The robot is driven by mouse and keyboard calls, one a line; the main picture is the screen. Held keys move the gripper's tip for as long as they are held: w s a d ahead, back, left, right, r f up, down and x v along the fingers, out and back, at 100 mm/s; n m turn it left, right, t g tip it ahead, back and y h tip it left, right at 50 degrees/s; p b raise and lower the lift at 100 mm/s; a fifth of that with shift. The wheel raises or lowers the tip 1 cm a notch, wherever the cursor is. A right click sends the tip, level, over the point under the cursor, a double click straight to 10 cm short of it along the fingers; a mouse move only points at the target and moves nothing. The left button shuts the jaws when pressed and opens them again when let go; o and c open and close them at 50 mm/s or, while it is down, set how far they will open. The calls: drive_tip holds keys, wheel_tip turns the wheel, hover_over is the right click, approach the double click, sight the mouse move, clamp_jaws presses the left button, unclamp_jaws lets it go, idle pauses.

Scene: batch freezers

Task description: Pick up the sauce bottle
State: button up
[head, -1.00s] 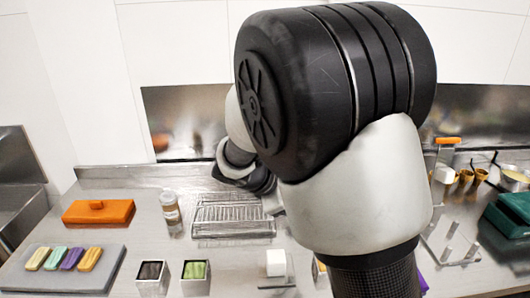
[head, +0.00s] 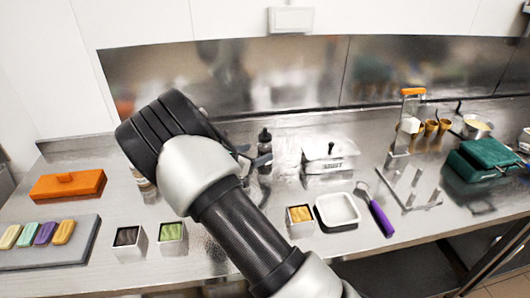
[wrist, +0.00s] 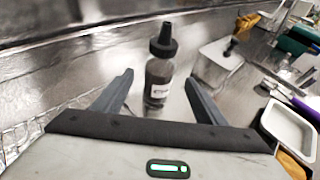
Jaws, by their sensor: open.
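The sauce bottle (head: 265,146) is a dark, clear-sided bottle with a black nozzle cap, standing upright on the steel counter near the back wall. In the wrist view the bottle (wrist: 159,72) has a white label and stands ahead, between the lines of the two fingers. My gripper (wrist: 157,84) is open and empty, with a finger on either side of the bottle's image. I cannot tell whether the bottle is between the fingertips or just beyond them. In the head view my gripper (head: 247,157) is small, just left of the bottle, partly hidden by my arm.
A lidded clear container (head: 330,157) stands right of the bottle. A white tray (head: 337,222), a purple-handled tool (head: 380,217) and small steel tins (head: 172,249) lie nearer the front. An orange box (head: 67,186) sits at left. The steel back wall (head: 270,75) is close behind.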

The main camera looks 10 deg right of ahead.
sight(265, 149)
drive_tip(key=shift+p+x, duration=0.45)
drive_tip(key=shift+x, duration=2.9)
drive_tip(key=shift+r, duration=0.1)
drive_tip(key=c, duration=1.1)
wheel_tip(265, 149, up, 10)
drive_tip(key=shift+c, duration=0.2)
drive_tip(key=o, duration=0.5)
drive_tip(key=shift+c, duration=0.2)
drive_tip(key=c, duration=0.5)
